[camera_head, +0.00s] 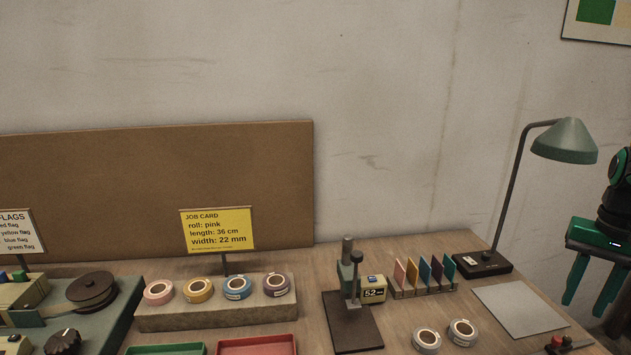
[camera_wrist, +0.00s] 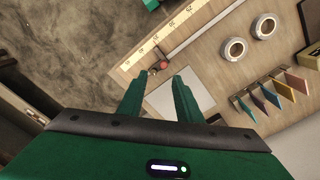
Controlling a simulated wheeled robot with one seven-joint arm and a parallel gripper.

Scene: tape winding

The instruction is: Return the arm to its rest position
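My gripper (camera_head: 592,284) hangs at the right edge of the head view, green, with two fingers pointing down. It is apart from the lamp and beyond the right end of the wooden table (camera_head: 432,257). In the wrist view my gripper (camera_wrist: 160,83) shows its two fingers spread apart with nothing between them. The upper arm links are partly cut off by the right edge of the head view.
A green lamp (camera_head: 565,141) stands left of my gripper. A pale sheet (camera_head: 520,308), colored cards (camera_head: 424,272), two tape rolls (camera_head: 463,332) and a press stand (camera_head: 352,322) are on the table. A ruler (camera_wrist: 160,37) lies along its edge. Open floor (camera_wrist: 70,60) shows beyond.

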